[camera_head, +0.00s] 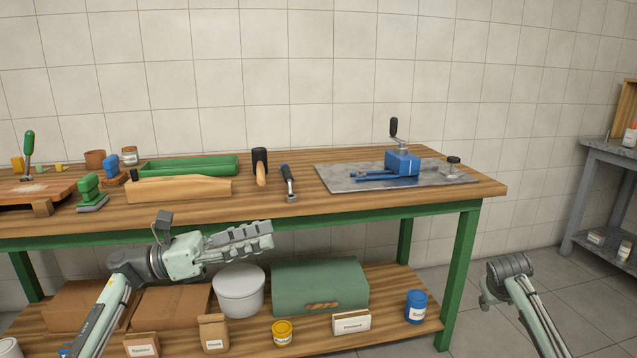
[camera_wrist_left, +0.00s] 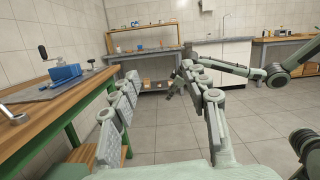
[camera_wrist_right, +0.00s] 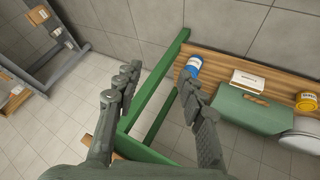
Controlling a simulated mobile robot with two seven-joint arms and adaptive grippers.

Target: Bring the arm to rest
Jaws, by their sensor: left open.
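My left gripper (camera_head: 262,236) is in front of the workbench, below the level of its top, pointing right. In the left wrist view its two fingers (camera_wrist_left: 162,95) stand apart with nothing between them. My right arm (camera_head: 512,268) shows at the lower right of the head view, right of the bench. Its gripper cannot be made out there. In the right wrist view my right gripper (camera_wrist_right: 158,82) has its fingers apart and empty, with the bench's green frame and lower shelf beyond.
The workbench (camera_head: 440,188) carries a blue vise (camera_head: 403,162) on a metal plate, a mallet (camera_head: 260,166) and a green tray (camera_head: 188,166). Its lower shelf holds a green box (camera_head: 320,286), a white tub (camera_head: 239,290) and a blue can (camera_head: 416,306). A grey table (camera_head: 605,152) stands far right. Floor between is clear.

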